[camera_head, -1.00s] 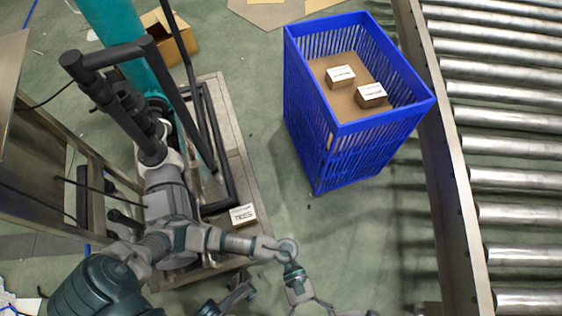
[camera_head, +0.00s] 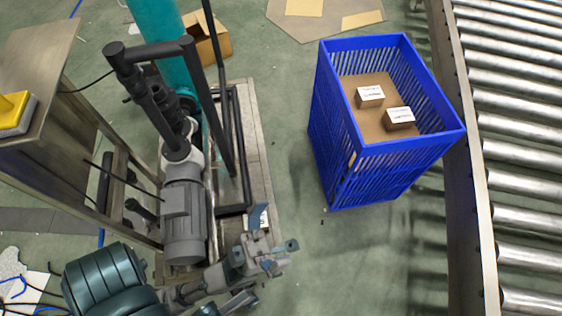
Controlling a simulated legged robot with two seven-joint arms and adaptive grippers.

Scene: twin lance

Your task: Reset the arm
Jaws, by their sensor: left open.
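My left arm comes in from the lower left. Its gripper (camera_head: 274,231) is open, with its fingers spread and nothing seen between them. It hangs over the front end of the pump's base frame, left of and nearer than the blue crate (camera_head: 395,150). A small box with a white label (camera_head: 264,219) lies behind the gripper and is mostly hidden by it. My right gripper is not seen.
The crate holds two small labelled brown boxes (camera_head: 370,96) (camera_head: 399,118). A grey motor and pump (camera_head: 183,222) stand close left of my gripper. A roller conveyor (camera_head: 530,150) runs along the right. Green floor is clear below the crate.

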